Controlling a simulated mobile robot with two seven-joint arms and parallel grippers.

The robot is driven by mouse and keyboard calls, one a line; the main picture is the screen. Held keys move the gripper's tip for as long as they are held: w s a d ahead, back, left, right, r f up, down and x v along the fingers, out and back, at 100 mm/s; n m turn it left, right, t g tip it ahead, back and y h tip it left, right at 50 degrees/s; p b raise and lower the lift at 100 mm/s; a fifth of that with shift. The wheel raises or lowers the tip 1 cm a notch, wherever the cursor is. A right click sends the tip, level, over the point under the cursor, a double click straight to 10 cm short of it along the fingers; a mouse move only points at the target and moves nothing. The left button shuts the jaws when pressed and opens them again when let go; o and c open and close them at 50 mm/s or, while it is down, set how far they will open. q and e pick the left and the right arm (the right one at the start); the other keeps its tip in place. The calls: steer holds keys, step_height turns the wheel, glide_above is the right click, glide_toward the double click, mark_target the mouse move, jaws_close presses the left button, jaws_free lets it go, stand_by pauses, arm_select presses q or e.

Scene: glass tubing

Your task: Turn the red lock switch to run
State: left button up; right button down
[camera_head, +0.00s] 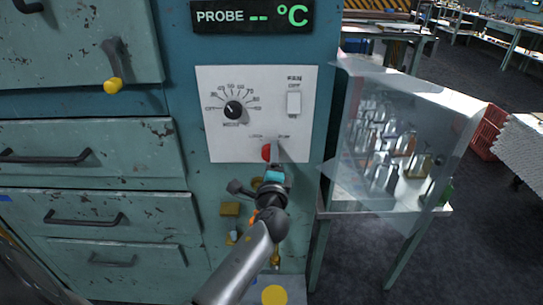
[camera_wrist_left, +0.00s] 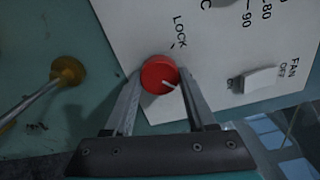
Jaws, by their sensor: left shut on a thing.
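The red lock switch (camera_head: 266,152) is a round knob low on the white control panel (camera_head: 222,80). It shows large in the left wrist view (camera_wrist_left: 157,74). My left gripper (camera_head: 273,160) is shut on the knob, one finger on each side, as the left wrist view also shows (camera_wrist_left: 160,80). The knob's white line points down and right in that view, away from the LOCK mark (camera_wrist_left: 179,30). The RUN label (camera_head: 284,136) is tiny in the head view and hidden by a finger in the wrist view. My right gripper is not in view.
A black mode dial (camera_head: 234,109) and a fan switch (camera_head: 294,103) sit above on the panel. A brass-coloured knob (camera_wrist_left: 67,71) is beside it in the wrist view. A clear-walled case of glassware (camera_head: 350,140) stands close on the right. Drawers (camera_head: 90,148) are left.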

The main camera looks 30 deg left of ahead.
arm_select(q)
steer(key=shift+r, duration=0.1)
steer(key=o, duration=1.4)
steer(key=shift+c, duration=0.2)
steer(key=b+v, duration=0.1)
steer(key=v, duration=1.4)
steer(key=shift+s, duration=0.1)
